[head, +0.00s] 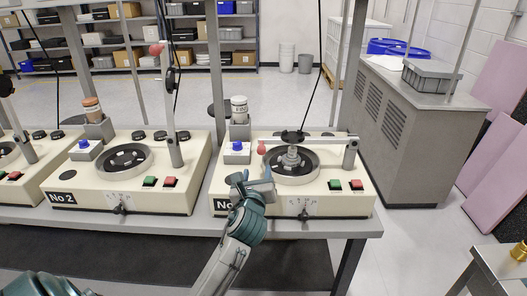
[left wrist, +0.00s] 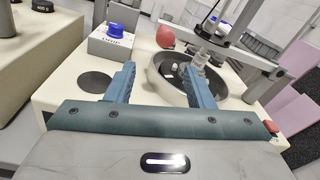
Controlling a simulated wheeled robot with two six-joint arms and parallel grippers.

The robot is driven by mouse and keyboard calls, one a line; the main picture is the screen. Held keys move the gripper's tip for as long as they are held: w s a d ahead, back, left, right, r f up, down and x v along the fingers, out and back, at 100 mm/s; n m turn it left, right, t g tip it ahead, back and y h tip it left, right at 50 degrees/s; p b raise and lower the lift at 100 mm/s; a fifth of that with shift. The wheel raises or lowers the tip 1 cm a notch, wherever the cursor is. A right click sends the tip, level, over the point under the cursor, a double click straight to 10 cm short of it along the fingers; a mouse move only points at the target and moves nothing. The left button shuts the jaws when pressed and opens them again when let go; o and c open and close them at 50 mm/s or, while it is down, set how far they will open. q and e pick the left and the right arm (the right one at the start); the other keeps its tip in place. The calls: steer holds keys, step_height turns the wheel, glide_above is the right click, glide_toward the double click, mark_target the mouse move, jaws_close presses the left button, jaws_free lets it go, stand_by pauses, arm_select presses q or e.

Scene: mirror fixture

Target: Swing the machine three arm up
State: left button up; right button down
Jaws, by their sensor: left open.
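The machine at the right (head: 235,196), whose "No" label is partly hidden by my gripper, has its pale arm (head: 325,140) lying level across the round dish (head: 312,174). The arm pivots on a post at the right and ends in a red knob (head: 262,149) at the left. The knob also shows in the left wrist view (left wrist: 165,36), beyond the fingers. My left gripper (head: 255,180) is open and empty, in front of the dish and nearer than the knob, apart from it. Its spread fingers show in the left wrist view (left wrist: 158,70). My right gripper is not in view.
The No.2 machine (head: 115,198) stands to the left with its arm (head: 169,105) upright. A blue knob (head: 237,146) on a grey box sits left of the dish. Green (head: 334,185) and red (head: 356,185) buttons are at front right. Vertical frame posts rise behind.

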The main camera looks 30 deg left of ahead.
mark_target(261, 152)
arm_select(q)
steer(key=shift+m, duration=0.5)
steer(key=x, duration=0.3)
steer(key=r+p+x, duration=0.1)
steer(key=x, duration=0.7)
steer(key=shift+w+r, duration=0.25)
steer(key=shift+r, duration=0.05)
jaws_close()
